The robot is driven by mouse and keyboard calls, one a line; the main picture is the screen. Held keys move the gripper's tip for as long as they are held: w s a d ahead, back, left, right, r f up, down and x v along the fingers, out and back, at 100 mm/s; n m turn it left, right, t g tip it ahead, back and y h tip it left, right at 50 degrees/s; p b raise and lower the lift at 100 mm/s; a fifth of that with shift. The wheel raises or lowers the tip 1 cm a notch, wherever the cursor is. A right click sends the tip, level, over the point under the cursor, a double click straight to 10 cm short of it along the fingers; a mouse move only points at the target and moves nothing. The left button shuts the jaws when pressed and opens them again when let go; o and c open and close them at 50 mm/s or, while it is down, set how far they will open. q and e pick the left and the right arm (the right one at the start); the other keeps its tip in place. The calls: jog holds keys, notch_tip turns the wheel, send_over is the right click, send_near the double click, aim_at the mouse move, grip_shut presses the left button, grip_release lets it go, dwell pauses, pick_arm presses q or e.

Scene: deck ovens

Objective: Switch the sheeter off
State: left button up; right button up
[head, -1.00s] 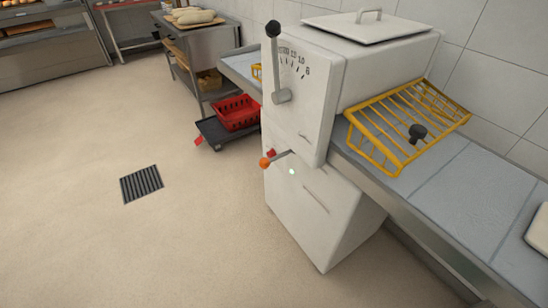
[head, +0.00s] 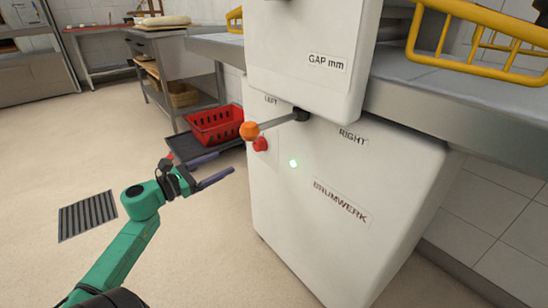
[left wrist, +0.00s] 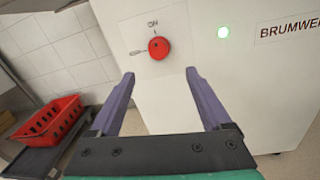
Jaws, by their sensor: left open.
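The sheeter (head: 330,190) is a white machine with a lower cabinet marked BRUMWERK. A red knob (head: 260,144) sits on its front, just below an orange-ended lever (head: 249,130). A small green light (head: 293,163) glows to the knob's right. In the left wrist view the red knob (left wrist: 158,48) has ON above it and a small mark to its left, too small to read. My left gripper (head: 225,177) is open and empty, left of and below the knob in the head view. In the left wrist view its fingers (left wrist: 160,74) point towards the knob, apart from it.
The lever sticks out close above the red knob, between LEFT and RIGHT labels. A red crate (head: 215,125) on a low dark trolley (head: 185,150) stands to the left. A yellow guard (head: 480,40) is at upper right. The floor around the drain grate (head: 88,215) is clear.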

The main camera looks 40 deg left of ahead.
aim_at(255, 146)
pick_arm(q)
jog(key=b+x, duration=0.3)
jog(key=x, duration=1)
jog(key=shift+w+a, duration=0.1)
jog(key=shift+w, duration=0.1)
pick_arm(e)
notch_tip(255, 146, down, 4)
jog(key=shift+s+r+t, duration=0.1)
jog(key=shift+t, duration=0.2)
pick_arm(q)
grip_shut()
